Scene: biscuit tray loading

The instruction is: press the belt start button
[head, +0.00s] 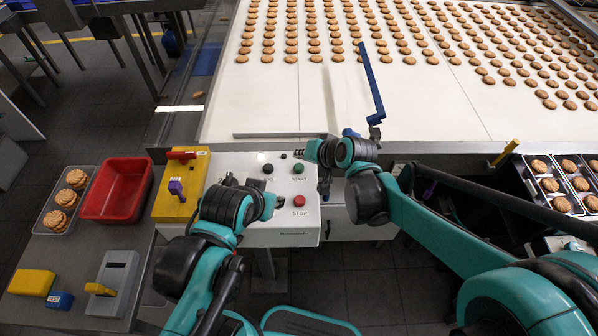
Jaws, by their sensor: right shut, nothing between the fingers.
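The green START button (299,168) is on the upper right of the sloping white control box (240,236), and nothing covers it. The red STOP button (299,201) is below it.
A black button (268,169) sits left of START. A yellow unit (181,207) with a red handle adjoins the box. A red bin (117,188) and a biscuit tray (52,226) stand left. The white belt (300,95) carries many biscuits behind; a blue lever (371,85) rises near its front edge.

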